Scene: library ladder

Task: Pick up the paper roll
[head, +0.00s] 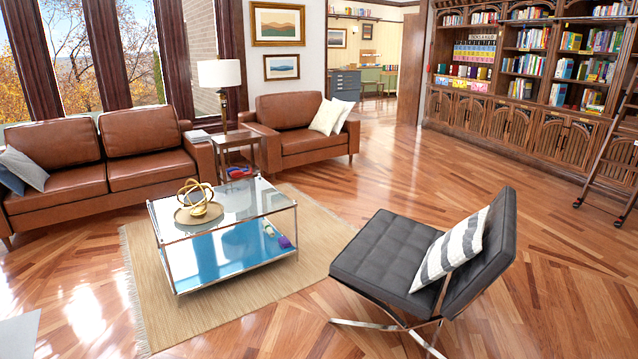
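I cannot make out a paper roll for sure in the head view. A small pale item (269,230) and a small purple item (284,242) lie on the lower shelf of the glass coffee table (222,255). They are too small to identify. A gold ring-shaped ornament (198,193) stands on a round tray on the table's glass top. Neither of my grippers is in view.
The coffee table stands on a beige rug (150,300). A black chair (385,260) with a striped cushion is to its right. Brown sofas (55,145) and a side table (240,150) are behind. Bookshelves and a ladder (610,150) line the right. Wooden floor is free between.

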